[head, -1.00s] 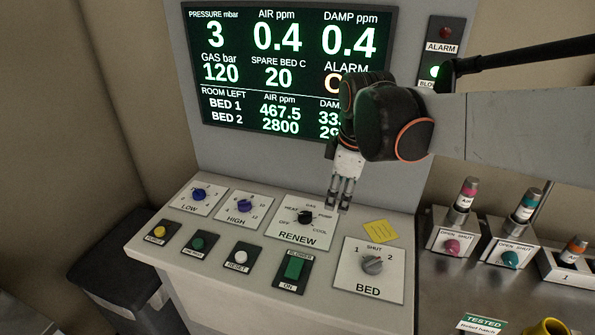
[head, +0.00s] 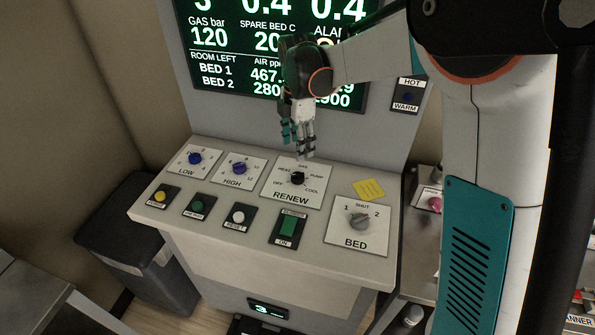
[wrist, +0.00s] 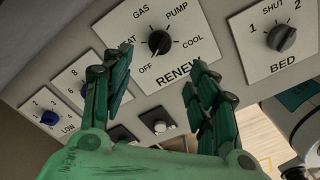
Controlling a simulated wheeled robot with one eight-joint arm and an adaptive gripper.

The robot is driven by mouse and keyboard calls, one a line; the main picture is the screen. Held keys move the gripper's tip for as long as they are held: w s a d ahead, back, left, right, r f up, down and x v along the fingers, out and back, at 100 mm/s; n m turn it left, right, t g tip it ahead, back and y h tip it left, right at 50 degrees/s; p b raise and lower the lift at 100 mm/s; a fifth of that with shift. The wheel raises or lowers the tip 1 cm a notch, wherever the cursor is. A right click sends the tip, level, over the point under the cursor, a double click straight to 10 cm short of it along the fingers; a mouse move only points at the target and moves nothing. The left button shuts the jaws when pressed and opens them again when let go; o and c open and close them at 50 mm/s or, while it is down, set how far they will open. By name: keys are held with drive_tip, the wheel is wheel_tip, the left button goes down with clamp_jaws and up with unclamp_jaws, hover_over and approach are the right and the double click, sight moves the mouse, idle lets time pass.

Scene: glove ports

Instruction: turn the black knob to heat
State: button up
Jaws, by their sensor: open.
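The black knob (head: 297,178) is on the white RENEW plate (head: 283,196) on the sloped console. It also shows in the wrist view (wrist: 160,42), ringed by the labels OFF, HEAT, GAS, PUMP and COOL. A pale mark on it seems to face the OFF side, but it is too small to be sure. My gripper (head: 299,149) is open and empty, pointing down just above and behind the knob in the head view. In the wrist view its green fingers (wrist: 160,64) are spread either side of the knob's line, apart from it. HEAT is partly hidden by the left finger.
The blue LOW (head: 195,158) and HIGH (head: 239,168) knobs are to the left. The grey BED knob (head: 360,219) and a yellow note (head: 369,188) are to the right. Several buttons and a green switch (head: 288,228) line the front. A screen (head: 240,85) stands behind.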

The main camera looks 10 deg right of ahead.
sight(298, 174)
wheel_tip(298, 174, down, 11)
drive_tip(key=shift+f+b, duration=0.2)
drive_tip(key=shift+b, duration=1.05)
drive_tip(key=c, duration=1.1)
